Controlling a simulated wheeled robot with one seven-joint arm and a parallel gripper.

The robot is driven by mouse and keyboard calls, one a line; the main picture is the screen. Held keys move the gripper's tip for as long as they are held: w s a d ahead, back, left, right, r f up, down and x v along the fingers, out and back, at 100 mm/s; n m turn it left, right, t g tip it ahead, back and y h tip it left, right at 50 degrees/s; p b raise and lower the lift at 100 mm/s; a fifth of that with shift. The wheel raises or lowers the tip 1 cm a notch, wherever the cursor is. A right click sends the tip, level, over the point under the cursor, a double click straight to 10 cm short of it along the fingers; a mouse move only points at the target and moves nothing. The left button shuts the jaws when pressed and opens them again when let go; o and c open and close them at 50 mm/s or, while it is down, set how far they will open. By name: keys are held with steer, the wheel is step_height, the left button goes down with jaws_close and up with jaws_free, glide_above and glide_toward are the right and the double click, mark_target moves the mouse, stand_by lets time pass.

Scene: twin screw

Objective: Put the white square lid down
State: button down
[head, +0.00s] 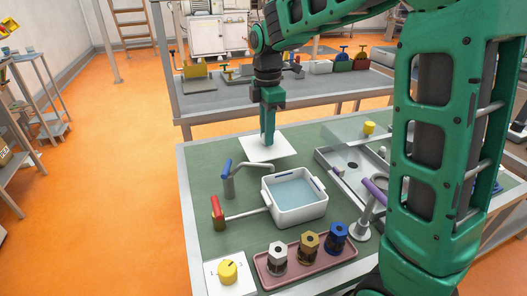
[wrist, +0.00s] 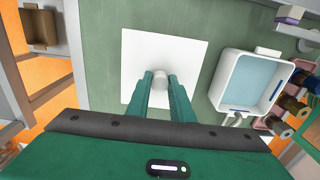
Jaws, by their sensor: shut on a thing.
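The white square lid (head: 285,147) is under my gripper (head: 268,138) at the back left of the green bench, beyond the white basin. In the wrist view the lid (wrist: 195,55) lies flat beneath the fingers, level or nearly so. My gripper (wrist: 160,86) is shut on the lid's round light-grey knob (wrist: 160,75), one green finger on each side. I cannot tell whether the lid touches the bench or hangs slightly above it. The fingers and the gripper body hide part of the lid's near side.
A white basin of water (head: 294,197) stands near the lid, with a blue-handled tap (head: 228,180) and a red-handled tap (head: 219,213) beside it. A pink tray (head: 290,268) holds several nuts at the front. Green bench top (head: 205,165) is bare left of the lid.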

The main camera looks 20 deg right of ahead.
mark_target(267, 148)
steer(key=shift+f, duration=2.65)
steer(key=c, duration=1.6)
jaws_free()
steer(key=shift+o, duration=0.2)
step_height(267, 148, up, 12)
steer(key=shift+r, duration=0.1)
